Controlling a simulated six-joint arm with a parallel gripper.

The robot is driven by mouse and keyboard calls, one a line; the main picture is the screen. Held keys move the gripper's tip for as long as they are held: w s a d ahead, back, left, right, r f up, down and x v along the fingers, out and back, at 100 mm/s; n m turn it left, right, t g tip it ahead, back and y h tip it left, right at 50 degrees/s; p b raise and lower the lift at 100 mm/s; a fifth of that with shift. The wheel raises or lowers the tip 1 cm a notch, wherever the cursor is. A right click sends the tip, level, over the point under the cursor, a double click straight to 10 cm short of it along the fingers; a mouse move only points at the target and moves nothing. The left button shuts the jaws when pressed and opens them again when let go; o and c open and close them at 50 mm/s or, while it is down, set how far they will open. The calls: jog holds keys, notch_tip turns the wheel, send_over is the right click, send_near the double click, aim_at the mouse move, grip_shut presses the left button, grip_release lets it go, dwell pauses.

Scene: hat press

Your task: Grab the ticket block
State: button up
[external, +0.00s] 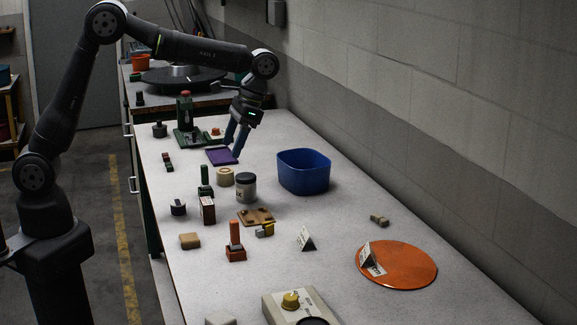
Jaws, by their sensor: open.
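No object is clearly recognisable as the ticket block at this size. Two small white tent cards with dark print are in view. One card (306,239) stands on the bench right of centre, and another card (369,261) stands on a round orange mat (412,270). My gripper (232,146) is at the far part of the bench, with its dark blue fingers pointing down, apart and empty. It is above or beside a flat purple tray (218,156); I cannot tell whether it touches it. Both cards are well nearer the camera than my gripper.
A green press (186,122) stands left of my gripper, and a blue bin (303,174) stands to its right.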

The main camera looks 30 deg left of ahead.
jog(key=t+h, duration=0.3)
send_over(207, 200)
notch_tip(207, 200, down, 13)
jog(key=shift+w+d+r, duration=0.1)
jog(key=shift+s+f, duration=0.2)
jog(key=shift+f, duration=2.45)
jog(key=c, duration=1.1)
jog(key=shift+o, duration=0.2)
